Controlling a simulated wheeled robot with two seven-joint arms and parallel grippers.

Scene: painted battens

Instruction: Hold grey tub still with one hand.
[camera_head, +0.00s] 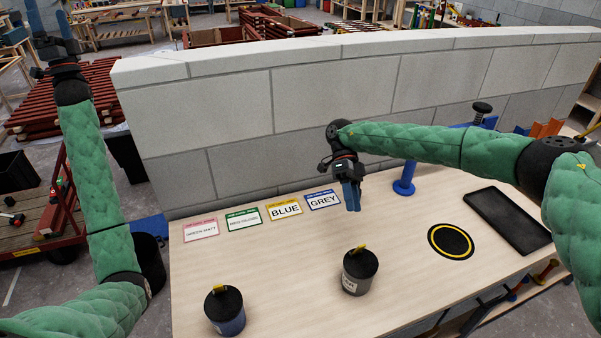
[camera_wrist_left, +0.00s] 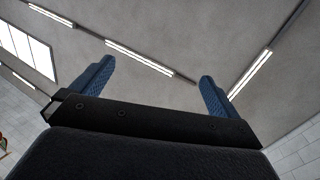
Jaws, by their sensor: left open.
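A dark grey tub (camera_head: 359,273) with a black lid and a yellow piece on top stands upright on the light wooden bench (camera_head: 300,295). A second tub (camera_head: 226,316), with a bluish body and black lid, stands at the front left. My right gripper (camera_head: 351,196) points down above the bench, behind the grey tub and apart from it. Its blue fingers look close together, but whether they are shut is unclear. My left gripper (camera_head: 48,22) is raised at the upper left, far from the tubs. The left wrist view shows it open and empty (camera_wrist_left: 157,88), facing the ceiling.
Cards reading BLUE (camera_head: 285,210) and GREY (camera_head: 323,200) lie with two others along the bench's back. A black disc with a yellow ring (camera_head: 450,241) and a black tray (camera_head: 507,219) are at right. A block wall (camera_head: 300,110) stands behind.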

